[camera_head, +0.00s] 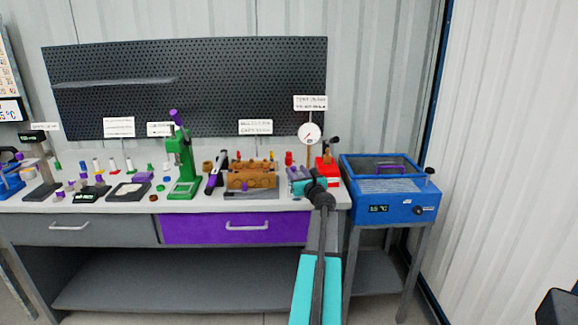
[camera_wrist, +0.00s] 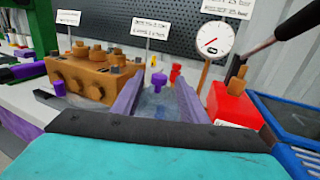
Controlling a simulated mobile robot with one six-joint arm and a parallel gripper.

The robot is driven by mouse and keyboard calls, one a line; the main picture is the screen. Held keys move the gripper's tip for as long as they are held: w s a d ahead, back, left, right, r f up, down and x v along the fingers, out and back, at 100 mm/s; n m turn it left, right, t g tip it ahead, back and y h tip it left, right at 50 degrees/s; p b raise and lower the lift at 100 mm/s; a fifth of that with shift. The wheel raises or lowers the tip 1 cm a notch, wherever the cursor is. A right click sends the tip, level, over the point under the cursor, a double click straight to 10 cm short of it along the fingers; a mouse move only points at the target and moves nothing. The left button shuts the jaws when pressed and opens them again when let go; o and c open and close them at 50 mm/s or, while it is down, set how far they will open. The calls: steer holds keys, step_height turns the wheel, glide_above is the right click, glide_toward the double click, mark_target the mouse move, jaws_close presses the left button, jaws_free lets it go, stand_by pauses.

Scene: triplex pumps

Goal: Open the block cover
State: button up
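The brown block (camera_head: 252,175) stands on the workbench, with round knobs on its top and front. It also shows at the left in the wrist view (camera_wrist: 92,74). A purple piece (camera_wrist: 60,88) sits on its front. I cannot tell which part is its cover. My gripper (camera_head: 300,178) is to the right of the block and apart from it. In the wrist view its two purple fingers (camera_wrist: 158,92) are spread. Between them show a purple knob (camera_wrist: 158,80) and a bluish, see-through surface; I cannot make out what the knob belongs to. Neither finger visibly grips it.
A red box with a dark lever (camera_wrist: 232,102) stands close on the right, near a round gauge (camera_wrist: 212,40). A green press (camera_head: 181,165) stands left of the block. A blue bath (camera_head: 390,190) is right of the bench. Small parts crowd the bench's left.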

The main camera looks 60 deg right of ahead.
steer(key=shift+p+x, duration=0.45)
steer(key=shift+x, duration=3.3)
